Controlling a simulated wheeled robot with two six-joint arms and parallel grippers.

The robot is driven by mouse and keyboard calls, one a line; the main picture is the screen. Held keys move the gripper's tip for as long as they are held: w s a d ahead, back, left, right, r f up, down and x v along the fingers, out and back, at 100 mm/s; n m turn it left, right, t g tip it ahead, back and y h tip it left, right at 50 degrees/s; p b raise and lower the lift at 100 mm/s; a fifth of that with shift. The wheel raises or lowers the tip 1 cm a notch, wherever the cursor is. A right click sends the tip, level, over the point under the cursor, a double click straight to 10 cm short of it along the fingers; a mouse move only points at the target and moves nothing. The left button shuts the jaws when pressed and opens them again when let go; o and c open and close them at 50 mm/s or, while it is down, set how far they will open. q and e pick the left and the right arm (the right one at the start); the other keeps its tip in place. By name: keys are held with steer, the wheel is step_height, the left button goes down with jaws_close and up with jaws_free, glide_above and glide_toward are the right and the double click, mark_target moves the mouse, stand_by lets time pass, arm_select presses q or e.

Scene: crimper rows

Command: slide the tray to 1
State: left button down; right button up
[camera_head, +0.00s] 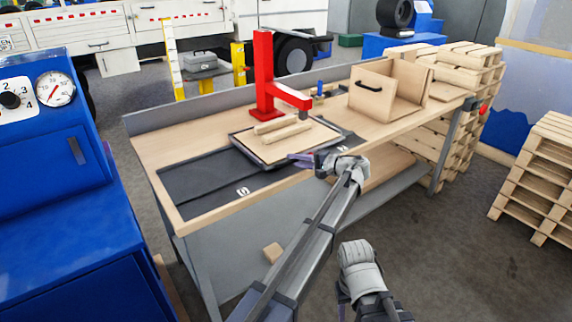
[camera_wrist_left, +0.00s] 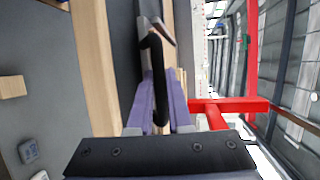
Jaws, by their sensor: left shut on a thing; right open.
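The tray (camera_head: 312,141) is a flat, light wood-coloured board with a dark rim. It sits on the dark track (camera_head: 200,183) on the workbench, under the arm of the red press, with wooden bars (camera_head: 286,133) on it. My left gripper (camera_head: 300,157) is at the tray's front edge. In the left wrist view its purple fingers (camera_wrist_left: 157,105) are shut on a black handle (camera_wrist_left: 157,75). White marks show on the track front, one left of the tray (camera_head: 243,191) and one at its right (camera_head: 341,148); I cannot read them surely. My right gripper (camera_head: 343,292) is open and empty, low in front of the bench.
The red press (camera_head: 264,75) stands behind the tray and its arm reaches over it. A wooden box with a black handle (camera_head: 372,92) stands on the right of the bench. The track left of the tray is clear. A blue cabinet (camera_head: 60,200) stands left.

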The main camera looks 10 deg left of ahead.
arm_select(q)
steer(key=shift+w+d, duration=0.2)
stand_by(0.3)
steer(key=c, duration=0.8)
jaws_free()
steer(key=shift+c, duration=0.2)
